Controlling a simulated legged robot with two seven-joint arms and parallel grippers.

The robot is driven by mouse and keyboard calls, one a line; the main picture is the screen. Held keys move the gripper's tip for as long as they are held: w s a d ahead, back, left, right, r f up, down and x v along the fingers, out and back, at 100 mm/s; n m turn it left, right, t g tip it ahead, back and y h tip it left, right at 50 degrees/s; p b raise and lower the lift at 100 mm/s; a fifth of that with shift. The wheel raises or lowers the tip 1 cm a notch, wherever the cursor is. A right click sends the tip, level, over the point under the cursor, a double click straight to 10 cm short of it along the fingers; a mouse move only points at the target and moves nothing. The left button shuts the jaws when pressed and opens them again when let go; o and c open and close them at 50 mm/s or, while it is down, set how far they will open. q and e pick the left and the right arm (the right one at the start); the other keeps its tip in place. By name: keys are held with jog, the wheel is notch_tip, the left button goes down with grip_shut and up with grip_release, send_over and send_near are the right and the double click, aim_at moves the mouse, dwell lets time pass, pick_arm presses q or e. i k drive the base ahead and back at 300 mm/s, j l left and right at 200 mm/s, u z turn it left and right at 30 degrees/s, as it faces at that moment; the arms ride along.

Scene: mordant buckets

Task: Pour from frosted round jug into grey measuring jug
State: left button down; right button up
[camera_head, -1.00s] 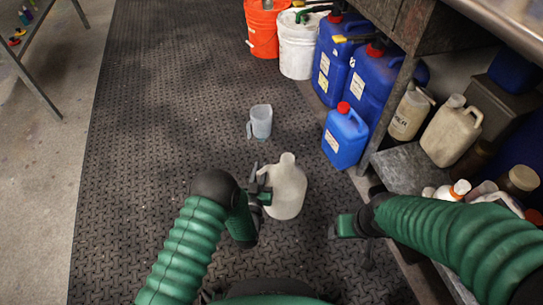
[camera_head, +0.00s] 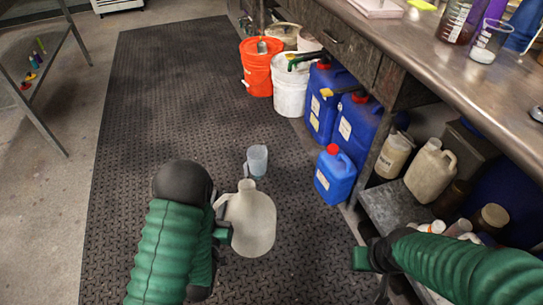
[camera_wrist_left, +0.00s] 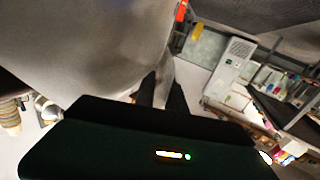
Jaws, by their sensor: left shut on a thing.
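The frosted round jug (camera_head: 250,222) is whitish and translucent, with a narrow neck and a side handle. My left gripper (camera_head: 220,215) is shut on its handle at the jug's left side; the arm partly hides the grip. In the left wrist view the jug (camera_wrist_left: 95,45) fills the upper left, with the gripper fingers (camera_wrist_left: 160,92) at its handle. The grey measuring jug (camera_head: 257,161) stands on the black mat just beyond the frosted jug's neck, and the frosted jug covers a little of its lower part. My right gripper (camera_head: 362,257) is empty at the right; its finger gap is unclear.
A blue canister (camera_head: 335,175) with a red cap stands right of the measuring jug. Larger blue canisters (camera_head: 355,130), a white bucket (camera_head: 290,88) and an orange bucket (camera_head: 257,70) line the bench. The black mat (camera_head: 160,100) is clear at left.

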aim_at(257, 155)
jog(key=i+j+z, duration=0.1)
jog(key=z, duration=0.3)
jog(key=i+j+z, duration=0.1)
jog(key=j+z, duration=0.35)
jog(key=z, duration=0.3)
jog(key=i+j+z, duration=0.1)
jog(key=z, duration=0.25)
jog(key=j+z, duration=0.15)
jog(key=j, duration=0.55)
jog(key=j+z, duration=0.1)
jog(key=j, duration=0.6)
jog(key=k+j+z, duration=0.15)
jog(key=j, duration=0.55)
jog(key=k+j+z, duration=0.15)
jog(key=j, duration=0.55)
jog(key=i, duration=0.05)
